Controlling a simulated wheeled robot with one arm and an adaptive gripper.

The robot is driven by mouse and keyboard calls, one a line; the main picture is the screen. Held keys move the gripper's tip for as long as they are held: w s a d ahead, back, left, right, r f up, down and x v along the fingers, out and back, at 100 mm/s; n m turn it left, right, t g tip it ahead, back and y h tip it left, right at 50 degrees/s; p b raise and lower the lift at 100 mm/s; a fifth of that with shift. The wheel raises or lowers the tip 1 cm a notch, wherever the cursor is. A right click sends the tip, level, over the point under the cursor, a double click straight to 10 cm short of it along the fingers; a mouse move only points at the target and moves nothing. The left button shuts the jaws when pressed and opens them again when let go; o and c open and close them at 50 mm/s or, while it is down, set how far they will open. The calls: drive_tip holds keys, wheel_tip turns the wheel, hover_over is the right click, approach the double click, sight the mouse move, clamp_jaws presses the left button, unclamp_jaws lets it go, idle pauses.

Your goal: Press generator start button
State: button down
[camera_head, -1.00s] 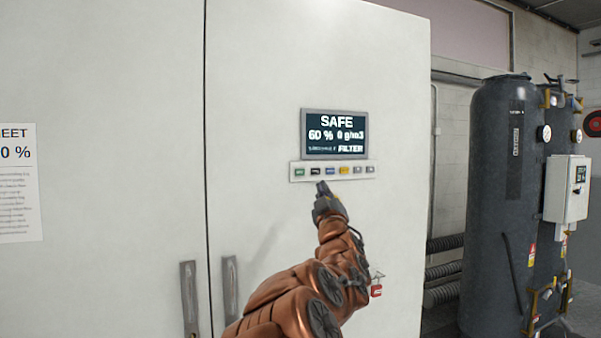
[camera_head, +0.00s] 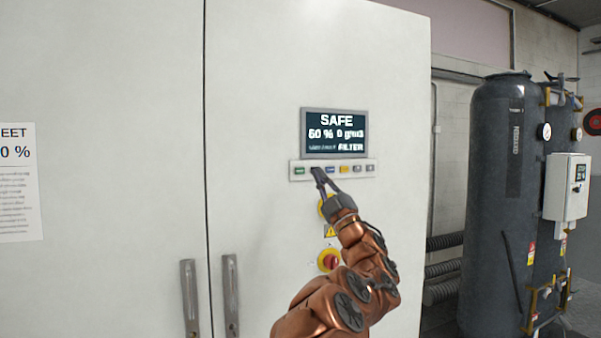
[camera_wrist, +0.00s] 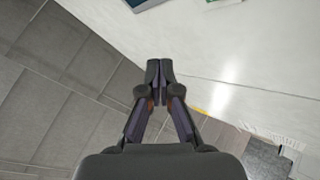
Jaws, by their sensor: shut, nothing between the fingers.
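A white cabinet (camera_head: 265,110) carries a strip of small coloured buttons (camera_head: 336,179) below a dark screen (camera_head: 336,146) reading SAFE, 60 % and FILTER. The green button (camera_head: 299,171) is at the left end. Blue (camera_head: 330,170), yellow (camera_head: 344,170) and grey buttons sit to the right. The labels are too small to read, so I cannot tell which is generator start. My gripper (camera_head: 318,173) is shut and empty, its tip over the second button from the left, mostly hiding it. Contact cannot be told. The wrist view shows the closed fingertips (camera_wrist: 159,69).
Below the strip are yellow-ringed controls, one with a red knob (camera_head: 329,260), partly behind my arm. Two door handles (camera_head: 231,296) are at lower left. Grey tanks (camera_head: 494,200) with a white control box (camera_head: 567,187) stand at right.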

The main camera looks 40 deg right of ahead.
sight(305, 174)
drive_tip(key=shift+w+d+p, duration=0.35)
drive_tip(key=shift+w+d, duration=0.1)
drive_tip(key=shift+w, duration=0.9)
drive_tip(key=shift+w+d+p, duration=0.3)
drive_tip(key=shift+w+d, duration=0.2)
drive_tip(key=shift+w, duration=0.85)
drive_tip(key=shift+w+d+p, duration=0.35)
drive_tip(key=shift+w+d, duration=0.1)
drive_tip(key=shift+w, duration=0.9)
drive_tip(key=shift+w, duration=0.15)
drive_tip(key=shift+w+d+y, duration=0.1)
drive_tip(key=shift+w+y, duration=0.15)
drive_tip(key=shift+y, duration=0.05)
drive_tip(key=shift+w+d, duration=0.15)
drive_tip(key=shift+w, duration=0.2)
drive_tip(key=shift+s+a+b, duration=0.25)
drive_tip(key=shift+s+b, duration=0.2)
drive_tip(key=shift+s, duration=0.3)
drive_tip(key=shift+s, duration=0.1)
